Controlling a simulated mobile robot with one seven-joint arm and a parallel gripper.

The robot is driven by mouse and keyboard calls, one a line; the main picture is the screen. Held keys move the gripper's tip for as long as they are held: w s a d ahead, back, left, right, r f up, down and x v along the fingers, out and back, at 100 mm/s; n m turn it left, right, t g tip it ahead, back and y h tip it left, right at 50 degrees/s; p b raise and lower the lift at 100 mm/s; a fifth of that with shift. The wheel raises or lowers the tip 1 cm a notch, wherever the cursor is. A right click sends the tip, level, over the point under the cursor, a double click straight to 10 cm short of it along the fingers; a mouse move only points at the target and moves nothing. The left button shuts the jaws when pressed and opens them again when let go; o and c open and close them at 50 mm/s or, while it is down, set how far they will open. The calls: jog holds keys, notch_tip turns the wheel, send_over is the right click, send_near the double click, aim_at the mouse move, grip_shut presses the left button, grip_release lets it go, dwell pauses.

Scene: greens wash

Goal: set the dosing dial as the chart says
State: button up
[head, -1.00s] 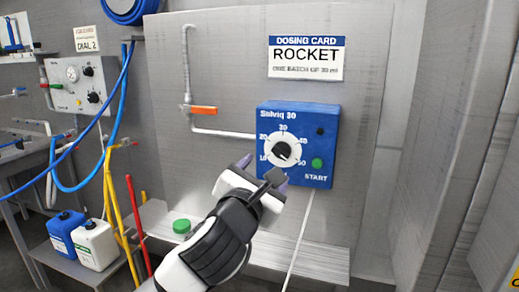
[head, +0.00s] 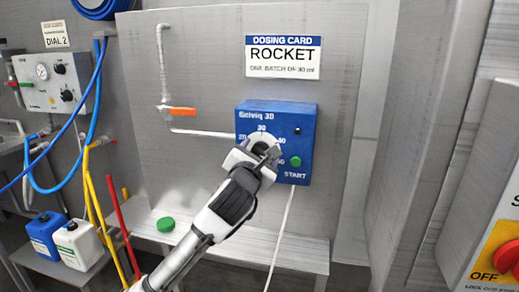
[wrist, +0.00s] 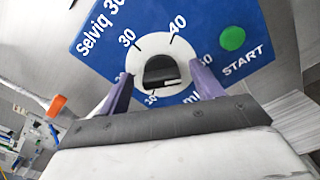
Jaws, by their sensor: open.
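The blue dosing box (head: 300,116), labelled Selviq 30, hangs on the grey panel. Its white dial (head: 263,137) is partly covered by my gripper (head: 265,152) in the head view. In the wrist view the dial (wrist: 143,48) shows a dark knob (wrist: 160,70) at its middle; I cannot read where it points. My gripper (wrist: 164,75) is open, its purple fingers on either side of the knob, with no clear contact visible. The dosing card (head: 284,56) above reads ROCKET, one batch of 30 ml. The green START button (head: 295,161) is right of the dial.
An orange-handled valve (head: 181,112) on a pipe is left of the box. A shelf (head: 215,243) below carries a green-topped item (head: 166,224). A second control box (head: 62,82), hoses and jugs are at left. A red OFF switch (head: 508,257) is at right.

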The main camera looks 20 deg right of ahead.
jog(key=shift+w+d, duration=0.15)
jog(key=shift+w, duration=0.05)
jog(key=c, duration=1)
jog(key=shift+n, duration=0.3)
